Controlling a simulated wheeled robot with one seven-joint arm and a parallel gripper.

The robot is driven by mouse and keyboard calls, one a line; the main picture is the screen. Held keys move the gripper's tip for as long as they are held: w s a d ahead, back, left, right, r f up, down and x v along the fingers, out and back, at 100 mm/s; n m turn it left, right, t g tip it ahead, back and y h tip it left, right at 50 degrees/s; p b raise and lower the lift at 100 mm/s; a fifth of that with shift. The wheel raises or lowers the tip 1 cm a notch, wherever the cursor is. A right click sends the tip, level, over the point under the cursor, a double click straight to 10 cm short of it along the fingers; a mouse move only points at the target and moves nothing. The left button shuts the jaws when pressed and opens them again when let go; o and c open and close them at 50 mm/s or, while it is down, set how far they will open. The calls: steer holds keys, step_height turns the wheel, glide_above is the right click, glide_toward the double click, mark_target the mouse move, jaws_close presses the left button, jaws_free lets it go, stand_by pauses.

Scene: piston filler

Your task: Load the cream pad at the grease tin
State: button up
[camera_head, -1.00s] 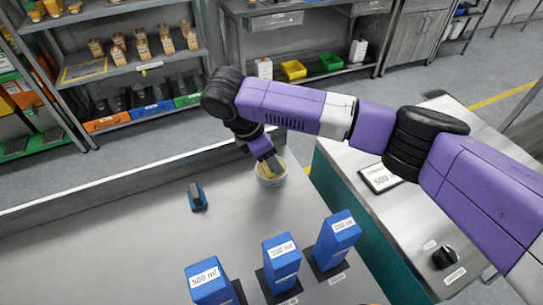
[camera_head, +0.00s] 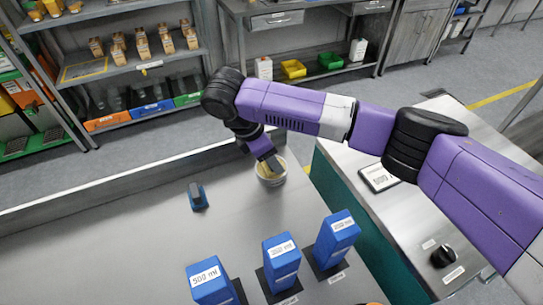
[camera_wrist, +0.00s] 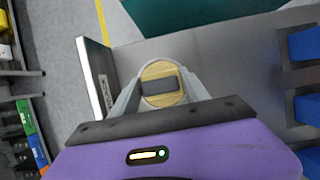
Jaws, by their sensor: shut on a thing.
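The grease tin (camera_head: 272,180) is a small round white tub with yellow grease, standing near the back edge of the metal bench. My gripper (camera_head: 270,163) reaches down to its mouth from above. In the wrist view, my gripper (camera_wrist: 160,92) is shut on a dark grey block, the back of the cream pad (camera_wrist: 160,86). The block lies over the yellow round of the tin (camera_wrist: 158,68). The pad's cream face is hidden, so I cannot tell how far it touches the grease.
A blue holder (camera_head: 199,203) with a dark block in it stands left of the tin. Several blue 500 ml boxes (camera_head: 281,262) stand at the front on dark bases. A side counter (camera_head: 425,215) with a black knob (camera_head: 444,257) and display is on the right. The bench's left front is clear.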

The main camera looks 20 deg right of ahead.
steer(key=shift+f, duration=0.1)
step_height(320, 180, up, 7)
steer(key=p, duration=0.7)
stand_by(0.9)
